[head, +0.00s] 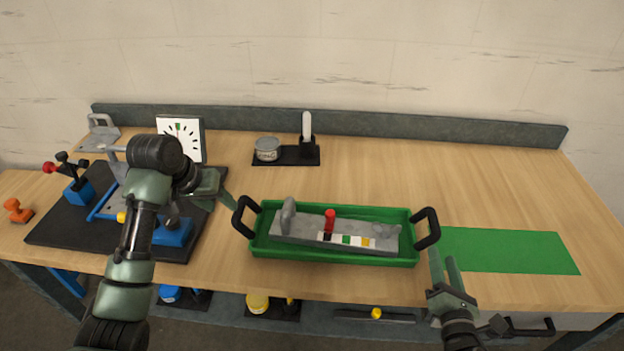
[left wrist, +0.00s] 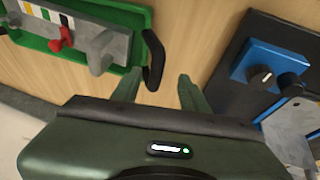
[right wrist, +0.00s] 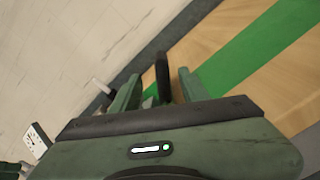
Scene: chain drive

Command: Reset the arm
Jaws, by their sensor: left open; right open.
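My left gripper (head: 228,197) is open and empty, just left of the green tray's (head: 300,254) left black handle (head: 241,220). In the left wrist view, that handle (left wrist: 156,60) shows beyond and partly between the fingertips (left wrist: 157,82). My right gripper (head: 445,258) is open near the tray's right black handle (head: 431,230). In the right wrist view, a black handle (right wrist: 162,75) shows between the open fingers (right wrist: 158,82); I cannot tell how deep it sits. The tray stands on the table and holds a grey fixture (head: 290,230) with a red peg (head: 330,220) and coloured squares.
A dark board (head: 60,236) with blue fixtures lies left, partly hidden by my left arm. A white dial (head: 191,135), a tin (head: 267,149) and a black stand (head: 305,155) are at the back. A flat green mat (head: 510,251) lies clear at right.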

